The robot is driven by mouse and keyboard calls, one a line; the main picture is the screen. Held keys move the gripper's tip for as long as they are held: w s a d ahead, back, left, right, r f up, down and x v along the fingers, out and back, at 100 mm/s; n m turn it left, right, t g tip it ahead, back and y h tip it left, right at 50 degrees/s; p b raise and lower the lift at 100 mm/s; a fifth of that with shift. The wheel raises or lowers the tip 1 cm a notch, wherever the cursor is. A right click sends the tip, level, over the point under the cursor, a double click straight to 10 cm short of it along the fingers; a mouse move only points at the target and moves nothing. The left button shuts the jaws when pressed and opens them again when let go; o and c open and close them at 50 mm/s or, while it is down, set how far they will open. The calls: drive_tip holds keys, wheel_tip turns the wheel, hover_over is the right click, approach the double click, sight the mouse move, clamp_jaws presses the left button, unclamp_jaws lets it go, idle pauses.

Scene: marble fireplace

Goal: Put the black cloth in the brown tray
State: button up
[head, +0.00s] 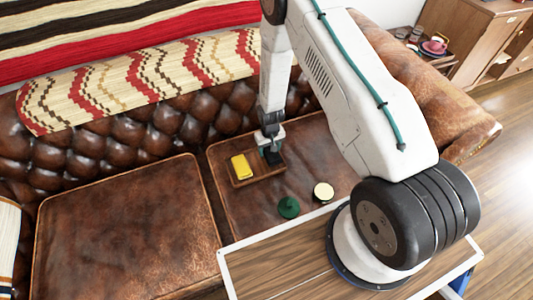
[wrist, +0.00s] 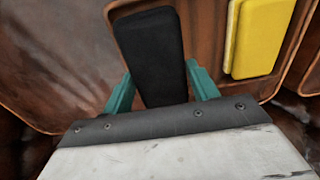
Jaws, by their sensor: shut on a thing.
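The black cloth (wrist: 150,50) is a dark, folded, block-like piece. In the wrist view it lies between the two teal fingers of my gripper (wrist: 160,82), which is shut on it. The brown tray (wrist: 205,30) shows around and beneath the cloth there. In the head view, my gripper (head: 271,153) is down at the right part of the brown tray (head: 262,179), on the sofa seat. The cloth is mostly hidden by the gripper in that view. I cannot tell whether the cloth touches the tray floor.
A yellow block-like thing (head: 241,167) lies in the tray's left part; it also shows in the wrist view (wrist: 258,38). A green round thing (head: 288,207) and a cream-topped round thing (head: 323,192) stand in front of the tray. The left seat cushion (head: 125,230) is clear.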

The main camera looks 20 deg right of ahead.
sight(267, 153)
drive_tip(key=f, duration=0.2)
drive_tip(key=a, duration=0.1)
drive_tip(key=shift+w+f, duration=0.35)
drive_tip(key=shift+f, duration=0.45)
drive_tip(key=shift+f, duration=0.1)
drive_tip(key=o, duration=0.7)
